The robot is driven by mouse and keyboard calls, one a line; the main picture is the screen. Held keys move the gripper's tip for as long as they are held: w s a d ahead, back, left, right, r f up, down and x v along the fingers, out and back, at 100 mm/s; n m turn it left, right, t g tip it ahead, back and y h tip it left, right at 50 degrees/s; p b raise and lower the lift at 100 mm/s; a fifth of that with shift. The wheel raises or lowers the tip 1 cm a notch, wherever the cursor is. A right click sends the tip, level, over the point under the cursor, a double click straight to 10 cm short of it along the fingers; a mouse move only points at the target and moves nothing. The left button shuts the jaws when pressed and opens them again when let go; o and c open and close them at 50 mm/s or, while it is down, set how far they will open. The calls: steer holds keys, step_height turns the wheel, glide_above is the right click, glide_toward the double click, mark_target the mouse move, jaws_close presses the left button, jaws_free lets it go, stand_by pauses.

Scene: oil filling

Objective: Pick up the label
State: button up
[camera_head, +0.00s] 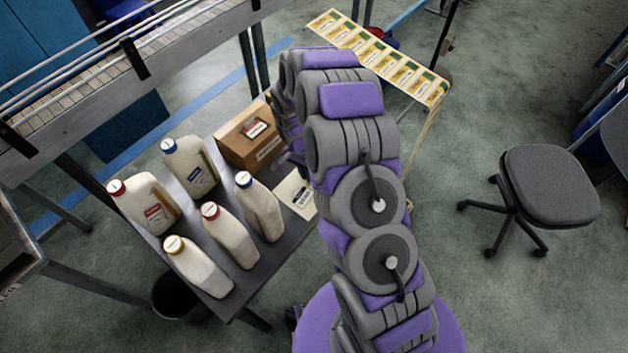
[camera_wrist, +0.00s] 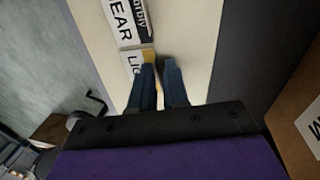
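In the wrist view, a printed label (camera_wrist: 134,62) with white and yellow parts lies on a cream sheet (camera_wrist: 190,30). The left finger hides part of the label. I cannot tell whether the fingers touch or pinch it. In the head view the cream sheet (camera_head: 288,190) lies at the table's right end; my arm hides the gripper.
A conveyor (camera_head: 110,75) runs behind at left. A yellow label strip (camera_head: 385,62) lies beyond my arm. An office chair (camera_head: 545,187) stands right on open floor.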

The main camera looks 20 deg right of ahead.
steer(key=shift+c, duration=0.4)
steer(key=shift+d, duration=0.25)
jaws_close()
steer(key=shift+a, duration=0.15)
